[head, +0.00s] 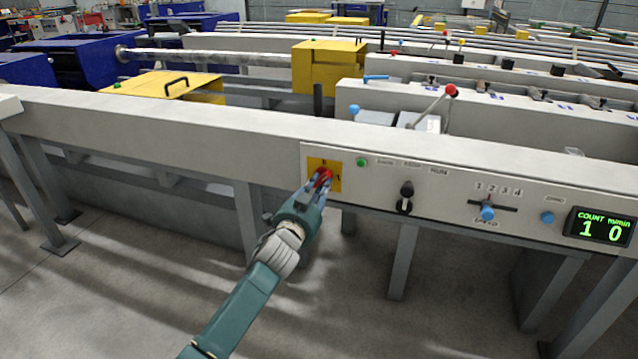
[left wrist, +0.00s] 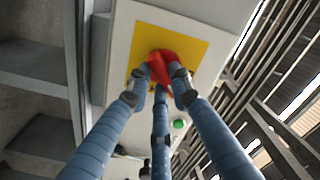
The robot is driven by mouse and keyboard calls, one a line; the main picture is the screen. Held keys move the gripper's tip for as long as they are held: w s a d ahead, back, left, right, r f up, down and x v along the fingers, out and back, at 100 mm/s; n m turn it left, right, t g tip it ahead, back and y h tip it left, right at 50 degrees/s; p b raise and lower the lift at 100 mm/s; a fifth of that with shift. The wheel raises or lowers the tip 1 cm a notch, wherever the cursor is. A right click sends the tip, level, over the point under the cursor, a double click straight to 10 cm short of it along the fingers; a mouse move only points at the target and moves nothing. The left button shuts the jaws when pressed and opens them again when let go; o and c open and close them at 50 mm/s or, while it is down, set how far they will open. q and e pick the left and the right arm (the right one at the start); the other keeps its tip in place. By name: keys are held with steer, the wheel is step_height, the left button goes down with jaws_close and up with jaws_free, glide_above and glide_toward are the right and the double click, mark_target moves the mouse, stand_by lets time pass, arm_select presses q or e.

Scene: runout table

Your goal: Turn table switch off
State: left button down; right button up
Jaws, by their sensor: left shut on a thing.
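The table switch is a red knob (head: 322,178) on a yellow square plate (head: 335,184) at the left end of the front control panel. In the left wrist view the red knob (left wrist: 168,68) sits in front of its yellow plate (left wrist: 190,43). My left gripper (head: 318,183) is at the knob, its fingers shut around it; they also show in the left wrist view (left wrist: 160,85). The fingers hide part of the knob in the head view, so its exact angle is hard to tell. My right gripper is not in view.
Right of the switch are a green button (head: 361,162), a black selector (head: 405,197), a blue-knobbed slider (head: 488,213), a blue button (head: 547,217) and a lit counter display (head: 600,228). Table legs (head: 402,262) stand below the panel. The floor in front is clear.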

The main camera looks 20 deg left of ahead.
arm_select(q)
steer(key=shift+d+r+n+p, duration=0.1)
steer(key=shift+n+p, duration=2.5)
steer(key=shift+n, duration=1.8)
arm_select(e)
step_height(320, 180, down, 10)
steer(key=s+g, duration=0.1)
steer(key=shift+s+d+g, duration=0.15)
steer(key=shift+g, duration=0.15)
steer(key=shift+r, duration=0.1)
arm_select(q)
steer(key=c, duration=1.5)
jaws_free()
steer(key=shift+c, duration=0.2)
